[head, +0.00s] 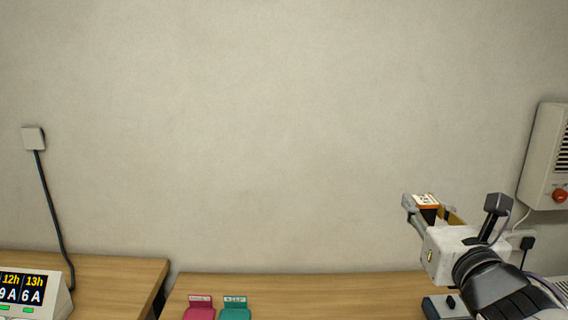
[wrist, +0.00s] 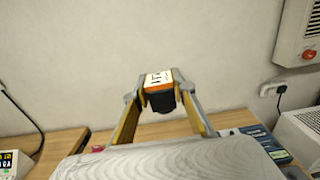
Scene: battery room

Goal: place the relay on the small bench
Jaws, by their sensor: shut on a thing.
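The relay is a small black block with an orange and white labelled top (head: 427,200); it also shows in the wrist view (wrist: 160,96). My gripper (head: 424,208) is shut on it, one finger on each side. It holds the relay up in front of the wall, above the right part of the wider wooden bench (head: 320,285). Another wooden bench (head: 100,272) stands at the left, across a narrow dark gap. I cannot tell for sure which is the small bench.
A display unit (head: 35,292) stands on the left bench. A pink item (head: 199,311) and a teal item (head: 235,312) stand on the wider bench. A grey device (head: 440,307) is below my gripper. A wall box with a red knob (head: 548,160) hangs at right. The wider bench's middle looks clear.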

